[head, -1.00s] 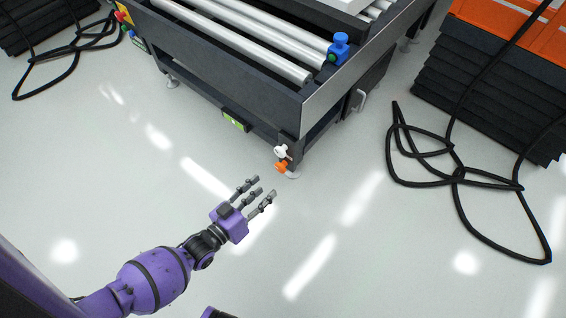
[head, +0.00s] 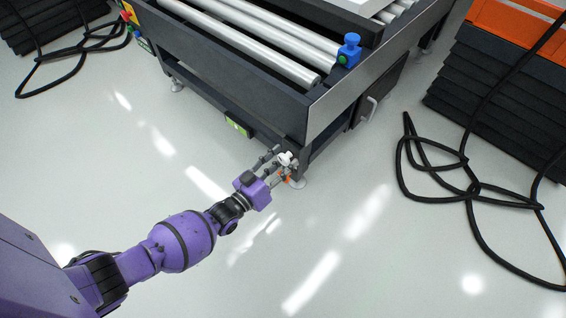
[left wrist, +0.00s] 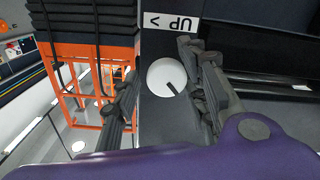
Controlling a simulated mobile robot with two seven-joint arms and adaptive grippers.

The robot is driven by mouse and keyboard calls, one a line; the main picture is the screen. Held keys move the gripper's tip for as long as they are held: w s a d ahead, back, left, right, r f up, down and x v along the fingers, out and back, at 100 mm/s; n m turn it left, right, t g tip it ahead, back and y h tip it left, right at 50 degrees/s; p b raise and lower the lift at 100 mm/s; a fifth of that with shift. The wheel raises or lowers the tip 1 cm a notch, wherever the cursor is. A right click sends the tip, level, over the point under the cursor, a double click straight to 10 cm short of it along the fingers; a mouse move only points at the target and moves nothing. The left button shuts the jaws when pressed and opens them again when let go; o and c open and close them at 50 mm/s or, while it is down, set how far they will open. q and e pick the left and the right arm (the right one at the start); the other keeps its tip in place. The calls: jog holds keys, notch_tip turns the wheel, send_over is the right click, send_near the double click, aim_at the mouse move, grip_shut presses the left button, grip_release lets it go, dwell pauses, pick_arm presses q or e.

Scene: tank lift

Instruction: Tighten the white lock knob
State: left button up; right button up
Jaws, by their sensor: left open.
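The white lock knob (head: 286,158) sits low on the front corner leg of the dark roller frame. In the left wrist view the knob (left wrist: 167,77) is a round white disc with a dark slot mark. My left gripper (head: 276,163) is open at the knob, with its fingers on either side of it. In the left wrist view the left gripper's fingers (left wrist: 165,95) stand apart around the knob, and I cannot tell whether they touch it. An orange part (head: 287,178) just below the knob is partly hidden by the fingers. My right gripper is not in view.
Black cable (head: 470,187) loops over the floor at right. The floor in front is clear.

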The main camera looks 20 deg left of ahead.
pick_arm(q)
jog(key=shift+c, duration=0.2)
grip_shut()
